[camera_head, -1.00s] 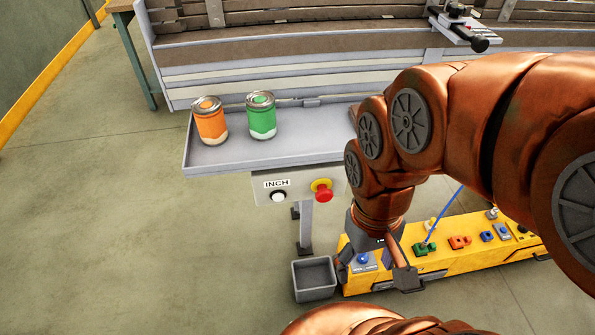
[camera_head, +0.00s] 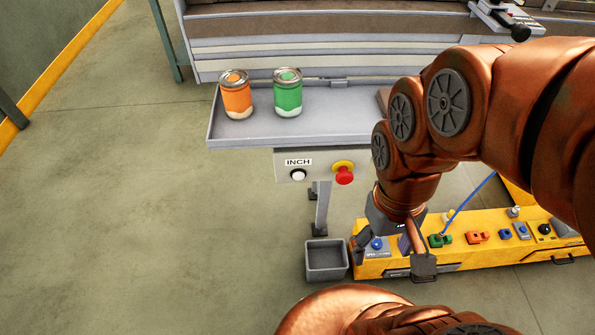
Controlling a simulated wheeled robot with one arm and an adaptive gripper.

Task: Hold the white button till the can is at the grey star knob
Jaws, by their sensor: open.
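The white button (camera_head: 298,174) sits under an INCH label on a grey panel below the tray. An orange can (camera_head: 236,97) and a green can (camera_head: 288,95) stand upright on the grey tray, side by side. My gripper (camera_head: 406,258) is open and empty, low at the right of the button, over the yellow unit and apart from the button. A bracket with a dark knob (camera_head: 520,32) is at the top right; I cannot tell whether it is the grey star knob.
A red mushroom button (camera_head: 344,175) is just right of the white button. A small grey bin (camera_head: 327,260) stands on the floor below. A yellow unit (camera_head: 470,255) with several coloured controls lies at the lower right. The floor at left is clear.

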